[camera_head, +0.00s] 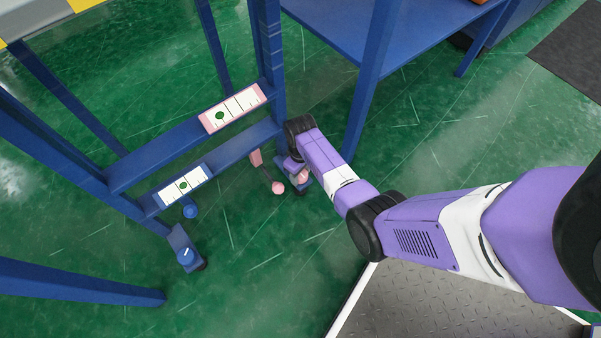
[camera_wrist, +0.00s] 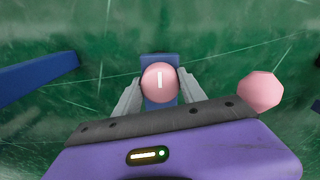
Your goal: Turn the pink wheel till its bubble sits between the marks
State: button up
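The pink wheel (camera_wrist: 159,82), a round knob with a white line, sits on a blue mount between the fingers of my gripper (camera_wrist: 159,86) in the wrist view. The line looks upright there. A finger flanks each side, very close; I cannot tell if they touch. In the head view the pink wheel (camera_head: 303,176) is partly hidden by my gripper (camera_head: 300,170), low by the frame's right post. The pink-ended gauge (camera_head: 248,101) lies on the upper rail. Its green bubble (camera_head: 219,115) sits left of the dark marks.
A pink ball on a lever (camera_head: 278,187) stands just beside my gripper, also in the wrist view (camera_wrist: 261,91). A blue-ended gauge (camera_head: 199,176), blue ball (camera_head: 190,211) and blue wheel (camera_head: 185,255) are at left. A blue table (camera_head: 335,30) stands behind; green floor lies open.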

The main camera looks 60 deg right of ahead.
jog(key=shift+c, duration=1.4)
jog(key=shift+n, duration=0.3)
jog(key=n+p, duration=0.2)
jog(key=shift+r+n, duration=0.15)
jog(key=shift+n, duration=0.25)
jog(key=n+p, duration=0.2)
jog(key=n, duration=0.9)
jog(key=shift+w+d+n+p, duration=0.1)
jog(key=shift+n+p, duration=0.3)
jog(key=shift+n, duration=2.3)
